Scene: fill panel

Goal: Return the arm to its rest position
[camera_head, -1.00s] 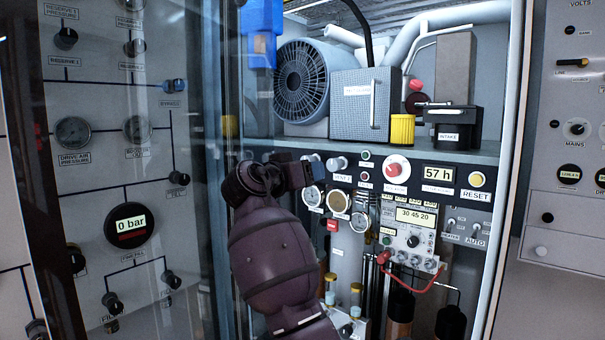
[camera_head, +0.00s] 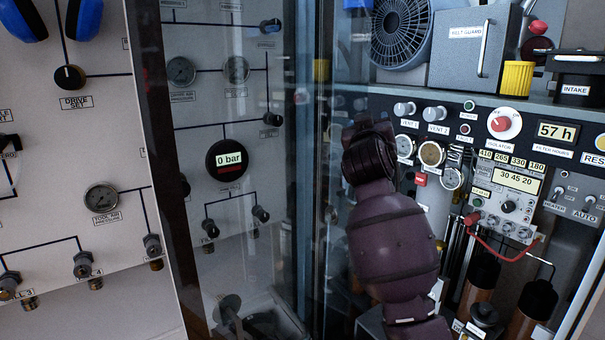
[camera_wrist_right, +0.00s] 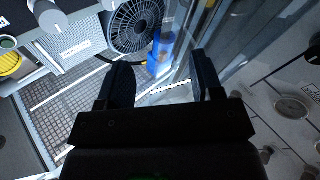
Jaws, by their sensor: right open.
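My right arm (camera_head: 393,245) rises from the lower right in the head view, dark purple, in front of the open compressor cabinet. Its wrist (camera_head: 369,155) is just left of the vent knobs in the picture; the fingers cannot be made out there. In the right wrist view my right gripper (camera_wrist_right: 163,85) is open, with two dark fingers apart and nothing between them. Beyond the fingers are a blue part (camera_wrist_right: 160,52) and a clear panel edge. My left gripper is in neither view.
A glass door (camera_head: 305,170) stands left of the arm. Behind it is a panel with a 0 bar display (camera_head: 229,159). The fan (camera_head: 401,32), belt guard (camera_head: 468,50) and yellow cap (camera_head: 517,77) sit on the shelf. A red hose (camera_head: 490,245) hangs below the control panel.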

